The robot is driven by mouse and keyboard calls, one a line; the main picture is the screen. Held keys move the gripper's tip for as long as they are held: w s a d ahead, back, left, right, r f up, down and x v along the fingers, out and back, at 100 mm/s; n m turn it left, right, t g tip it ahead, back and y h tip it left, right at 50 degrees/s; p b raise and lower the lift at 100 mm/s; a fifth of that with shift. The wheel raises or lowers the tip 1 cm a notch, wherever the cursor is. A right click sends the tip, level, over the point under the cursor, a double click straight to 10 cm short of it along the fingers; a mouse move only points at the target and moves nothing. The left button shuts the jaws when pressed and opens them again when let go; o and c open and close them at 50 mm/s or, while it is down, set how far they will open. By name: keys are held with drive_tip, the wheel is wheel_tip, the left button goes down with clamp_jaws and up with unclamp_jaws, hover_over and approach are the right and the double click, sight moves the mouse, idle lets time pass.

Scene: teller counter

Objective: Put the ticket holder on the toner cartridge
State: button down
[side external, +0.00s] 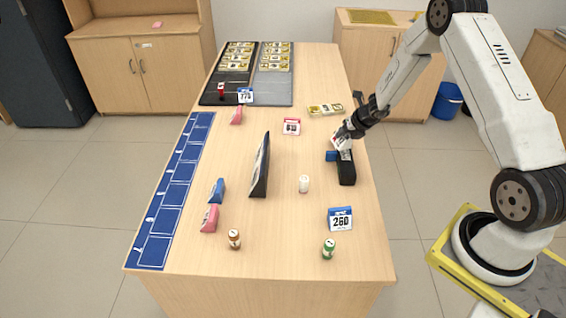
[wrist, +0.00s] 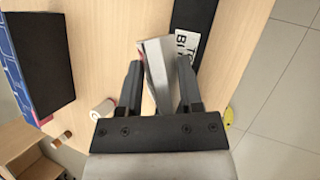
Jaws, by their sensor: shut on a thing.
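The ticket holder (side external: 341,140) is a small folded white piece with red marks, held near the right edge of the counter. My gripper (side external: 349,130) is shut on it. In the wrist view the ticket holder (wrist: 155,75) shows grey and white with a red edge, tilted between the fingers (wrist: 160,68). The toner cartridge (side external: 347,172) is a long black block just below and in front of it. In the wrist view the cartridge (wrist: 197,14) lies behind the held piece, with a white label partly covered. I cannot tell whether the ticket holder touches it.
A blue piece (side external: 331,156) sits at the cartridge's left side. A blue 260 sign (side external: 340,219) stands in front. The counter's right edge is close.

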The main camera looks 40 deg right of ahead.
sight(345, 141)
drive_tip(key=shift+f, duration=1.4)
drive_tip(key=shift+f, duration=0.15)
drive_tip(key=shift+c, duration=1.2)
unclamp_jaws()
drive_tip(key=shift+r, duration=0.2)
drive_tip(key=v, duration=1.2)
drive_tip(key=shift+s, duration=0.1)
drive_tip(key=shift+f, duration=0.1)
